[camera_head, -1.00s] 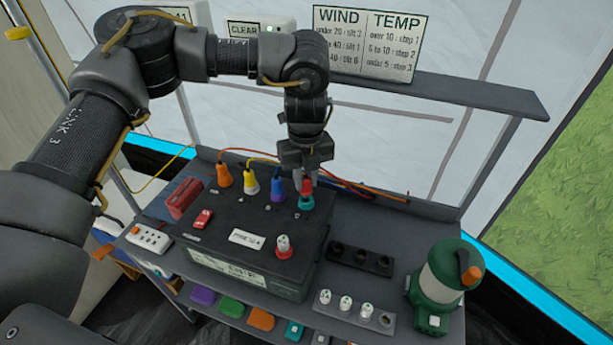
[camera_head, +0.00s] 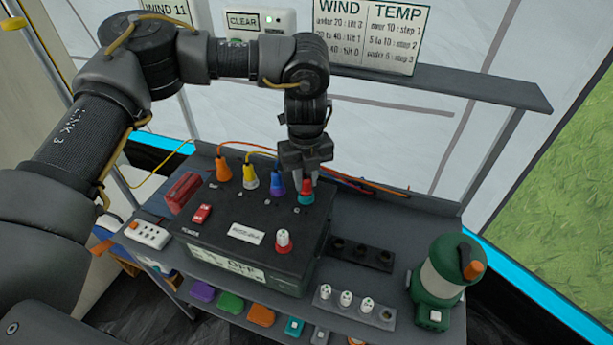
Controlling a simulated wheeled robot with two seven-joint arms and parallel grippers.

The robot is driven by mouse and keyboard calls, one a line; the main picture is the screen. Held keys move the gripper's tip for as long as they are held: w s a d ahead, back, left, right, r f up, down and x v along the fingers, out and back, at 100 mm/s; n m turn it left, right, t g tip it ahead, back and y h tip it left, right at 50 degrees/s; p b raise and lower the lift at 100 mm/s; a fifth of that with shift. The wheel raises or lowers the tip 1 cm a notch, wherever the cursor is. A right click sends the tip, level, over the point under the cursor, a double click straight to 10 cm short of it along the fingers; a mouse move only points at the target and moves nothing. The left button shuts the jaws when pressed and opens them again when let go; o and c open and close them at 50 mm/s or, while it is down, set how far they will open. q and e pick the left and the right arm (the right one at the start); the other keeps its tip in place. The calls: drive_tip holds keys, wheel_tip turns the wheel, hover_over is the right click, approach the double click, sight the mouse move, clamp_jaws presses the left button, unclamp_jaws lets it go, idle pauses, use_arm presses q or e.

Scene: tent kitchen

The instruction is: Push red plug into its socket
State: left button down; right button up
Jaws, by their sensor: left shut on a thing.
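The red plug (camera_head: 306,186) stands upright at the right end of the row of plugs on the black power box (camera_head: 215,222). A teal part (camera_head: 305,199) shows directly under it, at the socket position; the socket opening itself is hidden. My left gripper (camera_head: 306,175) points down from above and is shut on the red plug. My right gripper is not in view.
A red switch (camera_head: 202,214) and a white-and-red knob (camera_head: 283,240) are on the box. A green lantern (camera_head: 440,280) stands at the right, beside a strip of white knobs (camera_head: 346,299). A dark socket strip (camera_head: 361,253) lies right of the box. A shelf (camera_head: 450,85) runs behind.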

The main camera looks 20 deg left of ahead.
use_arm(q)
drive_tip(key=shift+f, duration=0.25)
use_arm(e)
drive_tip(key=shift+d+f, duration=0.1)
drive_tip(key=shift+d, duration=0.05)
use_arm(q)
drive_tip(key=c, duration=1.7)
unclamp_jaws()
drive_tip(key=o, duration=0.5)
drive_tip(key=shift+o, duration=0.2)
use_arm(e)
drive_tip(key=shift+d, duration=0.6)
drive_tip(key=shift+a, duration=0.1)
use_arm(q)
drive_tip(key=shift+r, duration=0.15)
wheel_tip(320, 180, up, 9)
drive_tip(key=shift+r+b, duration=0.1)
drive_tip(key=shift+b, duration=0.3)
drive_tip(key=shift+r, duration=0.65)
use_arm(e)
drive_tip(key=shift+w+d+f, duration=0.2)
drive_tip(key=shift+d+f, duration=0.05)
